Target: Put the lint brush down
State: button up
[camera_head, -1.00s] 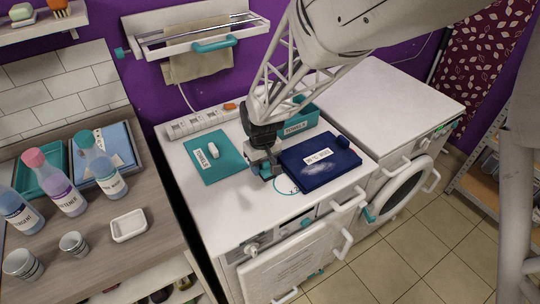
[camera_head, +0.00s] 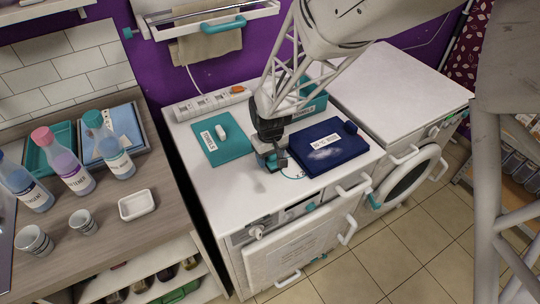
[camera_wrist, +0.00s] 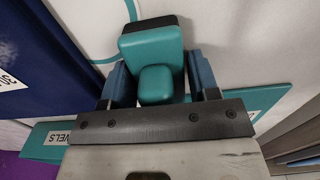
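The lint brush (camera_wrist: 151,45) is a teal block with a black edge and a teal knob-like handle. In the wrist view it sits between the two blue fingers of my gripper (camera_wrist: 157,75), whose tips lie along its sides. In the head view my gripper (camera_head: 270,157) is low over the white machine top, and only a little teal of the brush shows beside the dark fingers. A thin teal ring outline (camera_head: 293,176) is drawn on the top, partly hidden by my gripper and the navy folder. I cannot tell whether the brush touches the surface.
A navy folder-like slab (camera_head: 328,152) lies close to the right of my gripper. A teal panel (camera_head: 231,148) with a white item lies left. A teal labelled box (camera_head: 312,104) and a power strip (camera_head: 203,105) stand behind. The white machine top (camera_head: 228,193) is clear in front.

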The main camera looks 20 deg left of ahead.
jog(key=shift+o, duration=1.3)
jog(key=shift+r, duration=0.2)
notch_tip(320, 180, up, 12)
dwell(0.4)
